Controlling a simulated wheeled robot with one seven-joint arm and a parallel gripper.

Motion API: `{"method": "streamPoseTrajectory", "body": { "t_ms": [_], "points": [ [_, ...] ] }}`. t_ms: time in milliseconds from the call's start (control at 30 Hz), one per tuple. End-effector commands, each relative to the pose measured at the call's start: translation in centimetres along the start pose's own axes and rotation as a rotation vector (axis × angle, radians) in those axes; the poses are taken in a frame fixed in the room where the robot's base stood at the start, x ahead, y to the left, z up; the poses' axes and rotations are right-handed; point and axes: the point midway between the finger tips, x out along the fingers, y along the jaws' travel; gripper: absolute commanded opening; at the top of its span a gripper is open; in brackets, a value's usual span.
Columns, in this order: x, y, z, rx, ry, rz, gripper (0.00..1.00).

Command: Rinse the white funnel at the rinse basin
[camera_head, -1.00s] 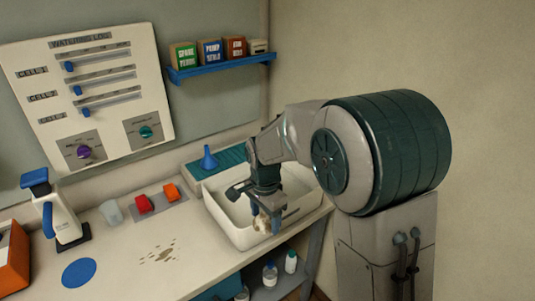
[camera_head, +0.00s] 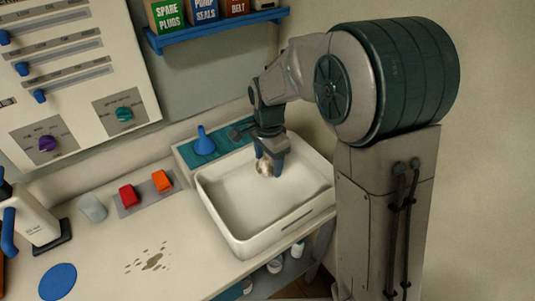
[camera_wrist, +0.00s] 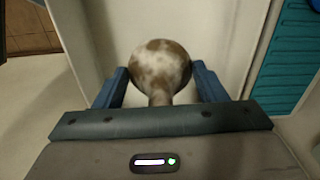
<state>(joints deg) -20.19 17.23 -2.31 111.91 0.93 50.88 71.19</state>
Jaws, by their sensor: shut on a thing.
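My gripper (camera_head: 270,170) is shut on the white funnel (camera_head: 264,168), its blue fingers on either side. In the wrist view the funnel (camera_wrist: 160,66) shows a round end blotched with brown stains, its narrow part toward my gripper (camera_wrist: 162,88). The rinse basin (camera_head: 240,243) is a white rectangular tub at the right end of the counter. The funnel is over the back part of the basin; I cannot tell how far above its floor. No water shows in the basin.
Red (camera_head: 128,195) and orange (camera_head: 162,181) blocks and a translucent cup (camera_head: 92,208) sit to the left. A brown-spotted patch (camera_head: 153,259) marks the counter. A blue shelf (camera_head: 220,30) hangs above.

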Motion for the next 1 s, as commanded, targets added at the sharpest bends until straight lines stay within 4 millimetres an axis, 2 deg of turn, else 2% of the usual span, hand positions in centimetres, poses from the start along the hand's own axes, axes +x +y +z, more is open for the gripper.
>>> {"method": "streamPoseTrajectory", "body": {
  "t_ms": [100,1000],
  "points": [
    [1.7,0.0,-0.1,0.001,0.0,0.001,0.43],
    [10.7,-0.1,0.1,-0.004,0.0,0.0,0.43]
  ]
}}
